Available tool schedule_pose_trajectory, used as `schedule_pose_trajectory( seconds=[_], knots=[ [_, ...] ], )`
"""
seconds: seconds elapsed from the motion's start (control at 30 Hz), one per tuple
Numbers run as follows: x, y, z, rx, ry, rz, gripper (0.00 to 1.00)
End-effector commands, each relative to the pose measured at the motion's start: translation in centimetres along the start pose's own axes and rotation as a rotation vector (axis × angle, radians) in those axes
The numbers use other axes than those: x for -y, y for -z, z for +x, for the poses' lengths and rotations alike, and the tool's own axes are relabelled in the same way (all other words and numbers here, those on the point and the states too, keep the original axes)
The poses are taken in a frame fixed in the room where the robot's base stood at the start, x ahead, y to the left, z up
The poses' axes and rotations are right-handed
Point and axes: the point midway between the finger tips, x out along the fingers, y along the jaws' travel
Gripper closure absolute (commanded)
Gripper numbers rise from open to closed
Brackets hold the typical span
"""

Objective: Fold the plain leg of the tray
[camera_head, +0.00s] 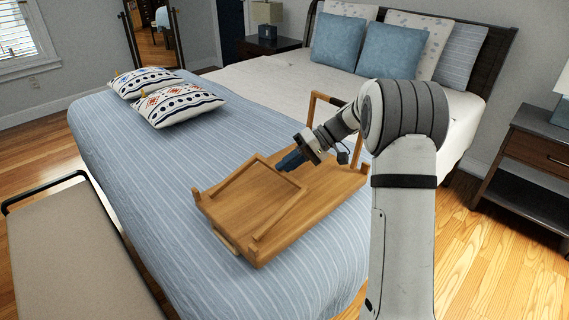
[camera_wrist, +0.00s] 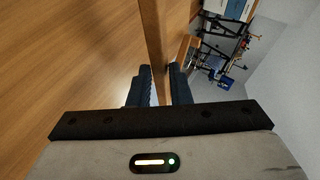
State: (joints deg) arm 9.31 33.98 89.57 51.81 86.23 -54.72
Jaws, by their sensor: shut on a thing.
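The wooden tray (camera_head: 325,187) lies on the bed with its legs up. Its near leg (camera_head: 228,180), a plain U-shaped wooden frame, leans low over the tray surface at the left end. The other leg (camera_head: 312,108) stands up at the far end, with a dark piece on its top bar, partly behind my arm. My gripper (camera_head: 283,166) is at the near leg's crossbar, close to its right corner. In the wrist view, the blue fingers of my gripper (camera_wrist: 159,78) are shut on a wooden bar of the leg (camera_wrist: 153,30).
The blue striped bed (camera_head: 150,150) holds two patterned cushions (camera_head: 178,104) at the left and several pillows (camera_head: 385,48) at the head. A bench (camera_head: 75,250) stands at the lower left. A dark nightstand (camera_head: 530,165) is at the right. The bed left of the tray is clear.

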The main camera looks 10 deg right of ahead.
Motion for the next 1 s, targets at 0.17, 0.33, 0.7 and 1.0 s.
schedule_pose_trajectory(
  seconds=[0.17,0.33,0.7,1.0],
  knots=[
    [-1.1,-0.23,0.93,0.011,0.002,-0.003,1.0],
    [-1.34,-0.23,1.16,0.013,0.002,-0.005,1.0],
    [-1.31,-0.19,1.23,0.014,0.002,-0.006,1.0],
    [-1.27,-0.16,1.2,0.013,0.003,-0.006,0.64]
  ],
)
